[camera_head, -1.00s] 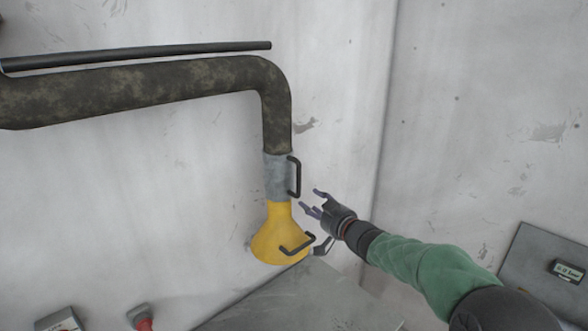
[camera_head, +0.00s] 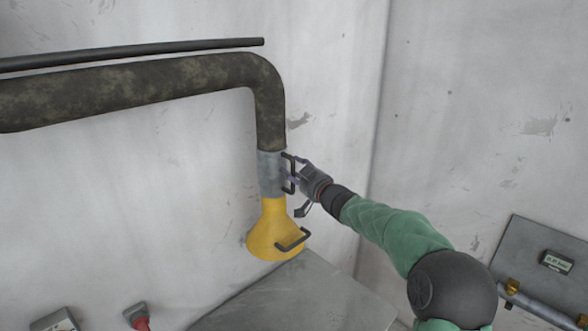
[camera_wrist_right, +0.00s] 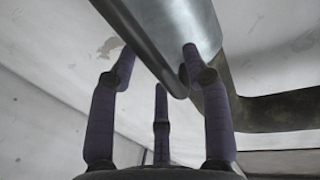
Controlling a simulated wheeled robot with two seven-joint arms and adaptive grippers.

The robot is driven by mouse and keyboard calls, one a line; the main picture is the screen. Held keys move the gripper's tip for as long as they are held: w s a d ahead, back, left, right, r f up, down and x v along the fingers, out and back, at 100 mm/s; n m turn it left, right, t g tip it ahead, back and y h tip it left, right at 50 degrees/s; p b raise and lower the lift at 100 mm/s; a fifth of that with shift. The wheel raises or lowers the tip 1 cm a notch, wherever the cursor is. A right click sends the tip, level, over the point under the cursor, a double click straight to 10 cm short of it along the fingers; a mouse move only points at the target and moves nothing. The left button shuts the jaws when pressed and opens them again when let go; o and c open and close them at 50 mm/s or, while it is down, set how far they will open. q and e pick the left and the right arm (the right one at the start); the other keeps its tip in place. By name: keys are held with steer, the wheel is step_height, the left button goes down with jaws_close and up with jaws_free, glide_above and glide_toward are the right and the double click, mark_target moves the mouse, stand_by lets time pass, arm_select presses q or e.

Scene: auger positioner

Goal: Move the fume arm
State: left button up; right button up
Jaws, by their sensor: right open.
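The fume arm has a dark mottled hose (camera_head: 150,85) that bends down to a grey metal collar (camera_head: 270,173) and a yellow hood (camera_head: 270,232). A black handle (camera_head: 288,158) is on the collar's right side, and a second black handle (camera_head: 293,241) is on the hood. My right gripper (camera_head: 293,174) is at the collar handle with its fingers spread, partly covering it. In the right wrist view the open fingers (camera_wrist_right: 160,75) reach up beside the grey collar (camera_wrist_right: 165,35). Whether they touch the handle cannot be told. My left gripper is not in view.
A grey metal table (camera_head: 300,295) stands below the hood. A thin dark pipe (camera_head: 130,52) runs above the hose. A grey panel with a small display (camera_head: 556,262) is at the lower right. A red-handled item (camera_head: 138,318) is at the lower left.

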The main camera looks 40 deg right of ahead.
steer(key=shift+w, duration=0.35)
steer(key=shift+c, duration=0.2)
jaws_close()
steer(key=shift+s, duration=0.1)
